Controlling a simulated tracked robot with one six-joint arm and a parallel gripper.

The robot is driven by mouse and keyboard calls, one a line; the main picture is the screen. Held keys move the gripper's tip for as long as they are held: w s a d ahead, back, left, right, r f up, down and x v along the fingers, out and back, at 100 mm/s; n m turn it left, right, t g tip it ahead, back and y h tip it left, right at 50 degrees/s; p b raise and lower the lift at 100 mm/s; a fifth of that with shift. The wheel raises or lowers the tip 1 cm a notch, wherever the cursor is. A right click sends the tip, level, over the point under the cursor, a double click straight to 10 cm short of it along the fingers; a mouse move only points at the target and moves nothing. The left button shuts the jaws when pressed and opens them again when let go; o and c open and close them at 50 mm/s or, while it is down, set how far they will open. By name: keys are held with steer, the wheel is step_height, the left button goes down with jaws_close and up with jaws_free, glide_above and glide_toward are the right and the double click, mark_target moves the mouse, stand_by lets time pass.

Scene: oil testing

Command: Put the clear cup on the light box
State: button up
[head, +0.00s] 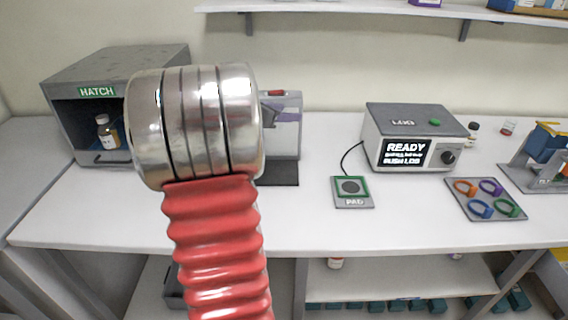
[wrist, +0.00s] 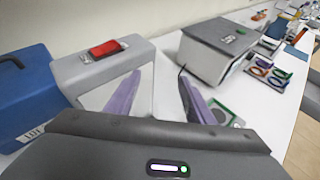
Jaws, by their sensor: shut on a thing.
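My gripper (wrist: 158,98) has two purple fingers standing apart, shut on the clear cup, whose see-through wall I can hardly make out against the pale background. That box also shows in the wrist view (wrist: 82,71), with a pale front face behind the left finger. My arm hides its left part in the head view. I cannot tell whether the cup touches it.
A blue box (wrist: 25,90) stands left of the grey box. A grey hatch cabinet (head: 160,57) holds a bottle (head: 107,132). Right are a pad (head: 352,201), a READY meter (head: 415,122) and a tray of coloured rings (head: 486,210). The front middle of the bench is clear.

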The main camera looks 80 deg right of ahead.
glide_above(284, 172)
step_height(284, 172, down, 14)
steer(key=shift+d+f, duration=0.1)
steer(key=shift+f, duration=0.05)
steer(key=shift+f, duration=0.1)
steer(key=shift+f, duration=2)
steer(key=shift+f, duration=0.1)
steer(key=o, duration=1.1)
steer(key=shift+c, duration=0.2)
steer(key=shift+r, duration=0.2)
steer(key=v, duration=1.2)
